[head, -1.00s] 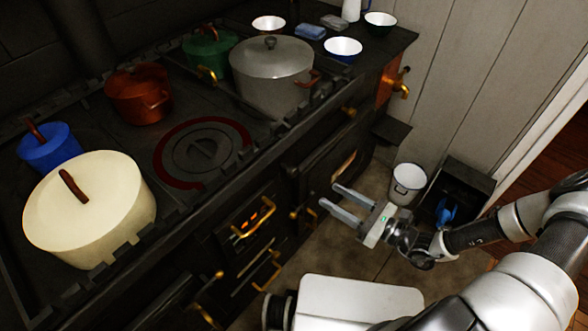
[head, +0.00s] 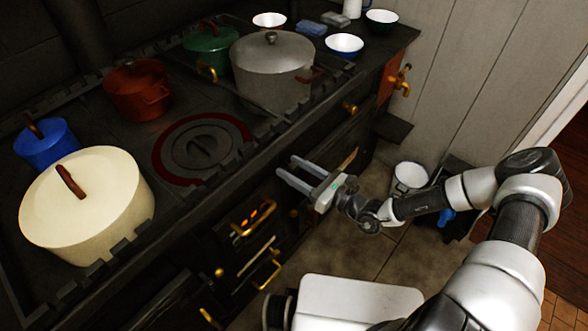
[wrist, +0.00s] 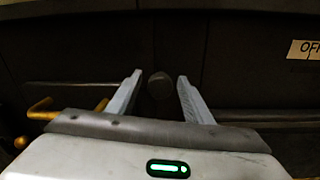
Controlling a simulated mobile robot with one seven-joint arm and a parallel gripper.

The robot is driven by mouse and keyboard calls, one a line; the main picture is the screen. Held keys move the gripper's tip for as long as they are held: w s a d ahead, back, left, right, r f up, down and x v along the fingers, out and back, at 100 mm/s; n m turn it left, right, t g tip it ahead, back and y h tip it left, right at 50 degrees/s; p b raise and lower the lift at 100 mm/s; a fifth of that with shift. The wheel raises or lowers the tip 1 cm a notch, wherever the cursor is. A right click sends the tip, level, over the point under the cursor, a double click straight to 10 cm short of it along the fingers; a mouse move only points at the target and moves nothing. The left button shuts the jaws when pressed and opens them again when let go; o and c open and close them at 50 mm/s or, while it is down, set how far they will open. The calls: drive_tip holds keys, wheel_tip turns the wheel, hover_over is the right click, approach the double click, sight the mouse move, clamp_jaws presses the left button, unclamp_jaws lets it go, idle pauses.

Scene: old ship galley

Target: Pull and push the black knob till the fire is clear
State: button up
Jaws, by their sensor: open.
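The black knob (wrist: 159,86) is a dark round knob on the stove's dark front. In the wrist view it shows between the two fingers of my gripper (wrist: 160,76), with a gap on both sides. The fingers are open and do not touch it. In the head view my gripper (head: 287,166) is close to the stove front, and I cannot make out the knob there. The fire (head: 252,215) shows as a small orange glow behind the grate, above a brass handle.
The black stove (head: 225,115) carries a cream pot (head: 95,215), a grey pot (head: 270,85), and several other pots. Brass handles (head: 266,272) stick out from its front. A white bucket (head: 409,177) stands on the floor at right. An "OFF" label (wrist: 303,50) is right of the knob.

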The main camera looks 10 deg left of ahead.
sight(295, 171)
clamp_jaws()
drive_tip(key=shift+p+v, duration=1)
drive_tip(key=shift+v, duration=2.4)
drive_tip(key=shift+s+a+f, duration=0.1)
drive_tip(key=shift+s+a, duration=0.05)
unclamp_jaws()
drive_tip(key=v, duration=1.7)
drive_tip(key=shift+p, duration=0.3)
